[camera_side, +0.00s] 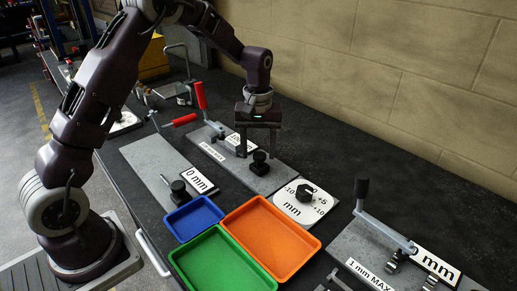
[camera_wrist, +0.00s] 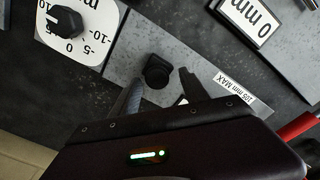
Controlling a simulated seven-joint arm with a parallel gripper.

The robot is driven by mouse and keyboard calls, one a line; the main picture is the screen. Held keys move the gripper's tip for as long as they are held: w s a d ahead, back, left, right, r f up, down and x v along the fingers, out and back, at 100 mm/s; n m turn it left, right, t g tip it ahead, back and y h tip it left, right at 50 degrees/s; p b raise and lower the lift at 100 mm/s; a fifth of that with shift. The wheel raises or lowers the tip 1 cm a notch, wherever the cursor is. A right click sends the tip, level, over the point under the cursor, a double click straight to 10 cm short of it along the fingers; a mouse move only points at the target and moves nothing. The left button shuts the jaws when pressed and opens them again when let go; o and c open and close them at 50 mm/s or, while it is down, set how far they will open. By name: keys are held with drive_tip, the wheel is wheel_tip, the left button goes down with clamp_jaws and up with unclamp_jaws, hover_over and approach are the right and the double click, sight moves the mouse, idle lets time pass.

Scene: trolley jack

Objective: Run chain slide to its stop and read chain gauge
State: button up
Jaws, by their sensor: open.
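My gripper (camera_side: 257,146) points down over a grey plate (camera_side: 288,181) with a "105 mm MAX" label (camera_side: 213,152). Its fingers are open. A black knob (camera_side: 260,163) on this plate sits below and between the fingertips; in the wrist view the knob (camera_wrist: 157,72) shows between my gripper's fingers (camera_wrist: 160,80), with no clear contact. A white display (camera_side: 240,142) behind the fingers is partly hidden, so its full reading cannot be read. Another plate carries a black knob (camera_side: 178,188) and a "0 mm" display (camera_side: 198,181). No label names the chain slide or chain gauge.
A white dial (camera_side: 302,208) with a black knob stands right of the plate. Blue (camera_side: 193,217), orange (camera_side: 270,240) and green (camera_side: 221,262) trays lie in front. A red-handled lever (camera_side: 200,95) stands behind left. Another lever fixture (camera_side: 372,225) is at right, near the wall.

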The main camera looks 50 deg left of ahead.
sight(258, 153)
wheel_tip(258, 153, up, 7)
drive_tip(key=shift+r, duration=0.1)
drive_tip(key=shift+c, duration=0.2)
idle(3.3)
